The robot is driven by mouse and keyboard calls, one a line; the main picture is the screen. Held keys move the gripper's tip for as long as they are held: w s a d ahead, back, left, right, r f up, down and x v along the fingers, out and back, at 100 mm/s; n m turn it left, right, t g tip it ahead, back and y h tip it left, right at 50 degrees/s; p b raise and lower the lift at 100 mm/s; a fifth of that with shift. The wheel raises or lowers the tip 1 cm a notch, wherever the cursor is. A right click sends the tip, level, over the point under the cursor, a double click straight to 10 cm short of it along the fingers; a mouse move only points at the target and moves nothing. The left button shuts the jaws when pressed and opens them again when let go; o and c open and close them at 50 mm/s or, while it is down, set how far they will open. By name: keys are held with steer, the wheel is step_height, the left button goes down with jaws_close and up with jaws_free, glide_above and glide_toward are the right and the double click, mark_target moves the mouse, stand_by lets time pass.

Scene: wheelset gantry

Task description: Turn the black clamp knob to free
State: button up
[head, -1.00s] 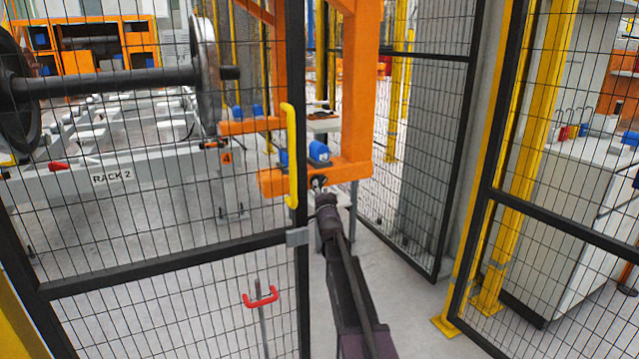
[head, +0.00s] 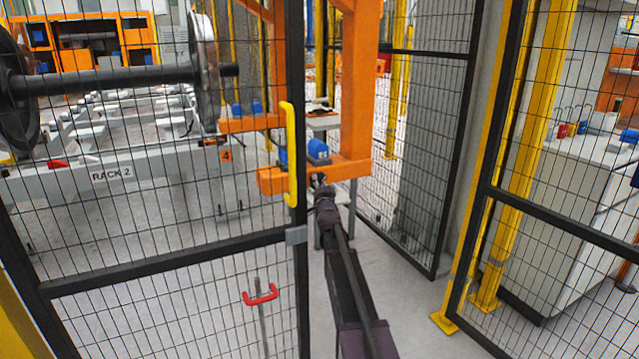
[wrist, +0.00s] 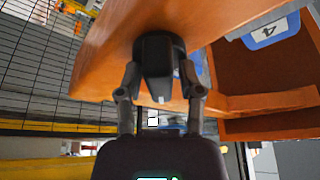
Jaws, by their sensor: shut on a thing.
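The black clamp knob (wrist: 158,62) sits against the orange gantry beam in the wrist view, with a small white mark near its lower end. My gripper (wrist: 160,85) has one finger on each side of the knob and is shut on it. In the head view my gripper (head: 320,186) reaches the end of the orange beam (head: 345,168), and the knob there is too small and covered to make out. I cannot tell from the mark whether the knob is at free.
A mesh gate with a yellow handle (head: 292,155) stands left of my arm. A mesh panel (head: 425,150) stands to its right. A wheelset (head: 110,80) rests over the rack at left. A blue block (head: 318,149) sits on the beam.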

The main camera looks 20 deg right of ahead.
steer(key=shift+n, duration=0.5)
steer(key=n+t+y+b, duration=0.1)
steer(key=n+y, duration=0.1)
steer(key=n, duration=0.2)
steer(key=shift+w+d+n, duration=0.1)
steer(key=shift+n, duration=0.3)
steer(key=n+y, duration=0.2)
steer(key=n, duration=0.1)
steer(key=n+y+b, duration=0.1)
steer(key=n+y, duration=0.1)
steer(key=n, duration=0.1)
steer(key=shift+n+t, duration=0.3)
steer(key=shift+t, duration=0.1)
steer(key=n+y, duration=0.2)
steer(key=n, duration=0.2)
steer(key=n+y+p, duration=0.1)
steer(key=n, duration=0.3)
steer(key=shift+w+r+g+y, duration=0.1)
steer(key=shift+r+g+y, duration=0.05)
steer(key=shift+g+y, duration=0.25)
steer(key=n+g+y+p, duration=0.1)
steer(key=n+y, duration=0.1)
steer(key=n, duration=0.2)
steer(key=shift+n, duration=0.3)
steer(key=o, duration=0.9)
steer(key=shift+c, duration=0.2)
